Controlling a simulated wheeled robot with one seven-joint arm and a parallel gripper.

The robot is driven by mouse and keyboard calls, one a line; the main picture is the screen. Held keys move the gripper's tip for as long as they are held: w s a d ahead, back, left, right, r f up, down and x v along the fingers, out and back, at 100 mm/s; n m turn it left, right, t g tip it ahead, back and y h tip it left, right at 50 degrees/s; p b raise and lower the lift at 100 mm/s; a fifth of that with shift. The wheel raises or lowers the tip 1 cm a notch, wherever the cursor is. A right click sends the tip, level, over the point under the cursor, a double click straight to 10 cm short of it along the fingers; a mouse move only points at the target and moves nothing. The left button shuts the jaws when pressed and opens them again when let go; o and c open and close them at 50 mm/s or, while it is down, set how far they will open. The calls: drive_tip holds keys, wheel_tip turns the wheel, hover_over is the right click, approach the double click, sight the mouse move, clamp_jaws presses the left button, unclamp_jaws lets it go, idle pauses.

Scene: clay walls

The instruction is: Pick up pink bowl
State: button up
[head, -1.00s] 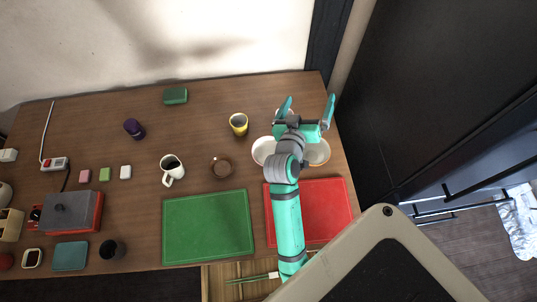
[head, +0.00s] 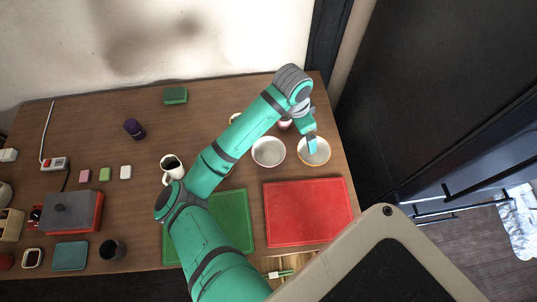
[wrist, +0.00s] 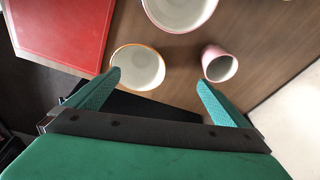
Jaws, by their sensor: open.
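The pink bowl (head: 268,152), white inside with a pink rim, stands on the wooden table behind the red board. In the wrist view the pink bowl (wrist: 180,10) is cut off by the top edge. My gripper (head: 311,144) is open and empty, pointing down over an orange-rimmed bowl (head: 314,158), to the right of the pink bowl. In the wrist view my gripper (wrist: 158,78) has its fingers spread, with the orange-rimmed bowl (wrist: 137,68) beyond and nearer the left fingertip.
A pink cup (wrist: 219,65) stands close behind the two bowls; my arm partly covers it in the head view. A red board (head: 308,212) lies in front of the bowls. A dark cabinet (head: 430,90) stands right of the table. A black-and-white mug (head: 171,168) stands left of my arm.

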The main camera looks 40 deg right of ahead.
sight(268, 156)
drive_tip(key=w+a+y, duration=0.4)
drive_tip(key=a, duration=0.5)
drive_tip(key=shift+m+t, duration=0.4)
drive_tip(key=shift+w+a+f, duration=0.1)
drive_tip(key=shift+a+f, duration=0.05)
drive_tip(key=shift+f, duration=1.6)
drive_tip(key=shift+w+a+f, duration=0.1)
drive_tip(key=shift+a+f, duration=0.1)
drive_tip(key=shift+f, duration=1.55)
drive_tip(key=shift+w+a+f, duration=0.1)
drive_tip(key=shift+a+f, duration=0.05)
drive_tip(key=shift+f, duration=1.6)
drive_tip(key=c, duration=1)
drive_tip(key=shift+r, duration=0.1)
